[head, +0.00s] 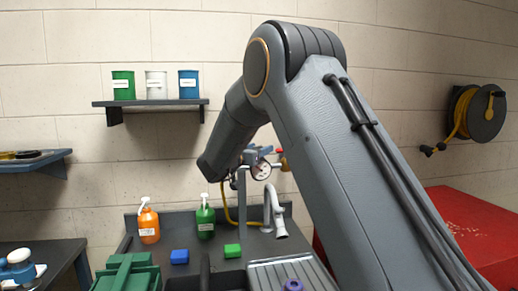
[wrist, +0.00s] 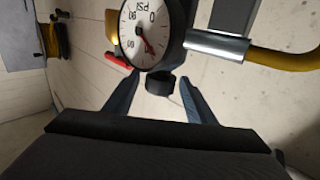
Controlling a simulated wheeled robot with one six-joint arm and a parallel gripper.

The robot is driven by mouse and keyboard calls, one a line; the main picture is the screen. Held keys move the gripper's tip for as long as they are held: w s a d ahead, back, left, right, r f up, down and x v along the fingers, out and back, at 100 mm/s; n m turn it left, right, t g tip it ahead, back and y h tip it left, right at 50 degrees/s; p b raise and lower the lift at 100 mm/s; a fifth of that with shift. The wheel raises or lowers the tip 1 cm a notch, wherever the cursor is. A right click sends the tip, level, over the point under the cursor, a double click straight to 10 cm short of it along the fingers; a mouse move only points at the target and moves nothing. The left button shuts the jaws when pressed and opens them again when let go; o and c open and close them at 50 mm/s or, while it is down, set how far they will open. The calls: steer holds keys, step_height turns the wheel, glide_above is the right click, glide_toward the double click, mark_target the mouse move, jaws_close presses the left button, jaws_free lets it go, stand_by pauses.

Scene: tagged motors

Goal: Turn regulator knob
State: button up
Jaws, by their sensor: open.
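In the wrist view the black regulator knob (wrist: 160,84) shows just below the round white PSI gauge (wrist: 146,32), whose needle is red. My gripper (wrist: 158,79) is open, with one finger on each side of the knob. I see gaps between the knob and both fingers, and I cannot tell how deep the knob sits between them. In the head view the gauge (head: 261,169) shows at the wall pipe, just right of my arm's end. The knob and my fingers cannot be made out there.
A silver fitting (wrist: 216,46) and yellow hose (wrist: 285,59) lie right of the gauge, a red handle (wrist: 117,61) at its left. Below the pipe stand a faucet (head: 274,212), green bottle (head: 205,218) and orange bottle (head: 148,225). A red cabinet (head: 470,228) stands at right.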

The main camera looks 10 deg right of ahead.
steer(key=c, duration=1)
steer(key=shift+r+m+g+h, duration=0.1)
steer(key=shift+m+g+h, duration=0.3)
steer(key=shift+h, duration=0.1)
steer(key=shift+c, duration=0.2)
steer(key=shift+m+g+h+p, duration=0.35)
steer(key=shift+m+g+h, duration=0.05)
steer(key=shift+g, duration=0.1)
steer(key=o, duration=1)
steer(key=shift+o, duration=0.2)
steer(key=b+v, duration=0.2)
steer(key=v, duration=0.5)
steer(key=shift+s+a, duration=0.25)
steer(key=shift+d, duration=0.1)
